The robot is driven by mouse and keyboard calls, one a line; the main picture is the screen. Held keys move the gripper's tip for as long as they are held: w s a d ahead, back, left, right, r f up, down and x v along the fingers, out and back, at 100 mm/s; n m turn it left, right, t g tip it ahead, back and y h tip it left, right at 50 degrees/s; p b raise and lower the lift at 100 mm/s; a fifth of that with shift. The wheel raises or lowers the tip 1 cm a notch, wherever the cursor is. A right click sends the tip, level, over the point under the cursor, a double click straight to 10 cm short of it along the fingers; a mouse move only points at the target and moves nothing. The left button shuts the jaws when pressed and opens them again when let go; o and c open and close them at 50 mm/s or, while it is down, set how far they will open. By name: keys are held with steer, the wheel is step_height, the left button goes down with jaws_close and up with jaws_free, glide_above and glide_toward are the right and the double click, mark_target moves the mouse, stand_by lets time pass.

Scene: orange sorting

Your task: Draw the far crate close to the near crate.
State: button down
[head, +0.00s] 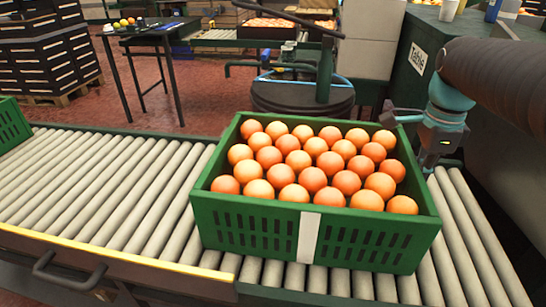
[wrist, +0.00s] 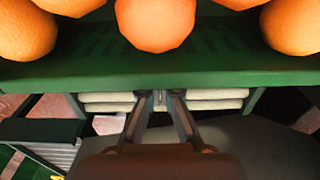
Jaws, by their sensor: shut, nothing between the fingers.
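A green slatted crate (head: 262,226) full of oranges stands on the roller conveyor in the middle of the head view, with a white label on its front. A second green crate (head: 12,126) is cut off by the left edge of that view. My gripper (head: 394,116) is at the right side of the full crate, near its back corner. In the wrist view my gripper (wrist: 160,97) has its fingers together and empty, close to the green crate wall (wrist: 130,75) with oranges above it. I cannot tell whether the fingertips touch the wall.
The roller conveyor (head: 112,190) has bare rollers between the two crates and more at the right. A yellow-edged rail with a handle (head: 70,274) runs along its front. A dark round drum (head: 302,98) stands behind the full crate, and a dark green cabinet (head: 416,75) stands at the right.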

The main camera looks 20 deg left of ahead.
mark_target(284, 155)
steer(key=s+a, duration=0.2)
steer(key=a, duration=0.7)
steer(key=s+a+p, duration=0.1)
steer(key=s+a, duration=0.1)
steer(key=a, duration=0.8)
steer(key=s+a, duration=0.1)
steer(key=a, duration=0.9)
steer(key=shift+s+a+p, duration=0.15)
steer(key=shift+s+p, duration=0.2)
steer(key=shift+s, duration=0.05)
steer(key=shift+w+d, duration=0.25)
steer(key=shift+d, duration=1)
step_height(284, 155, up, 12)
stand_by(0.4)
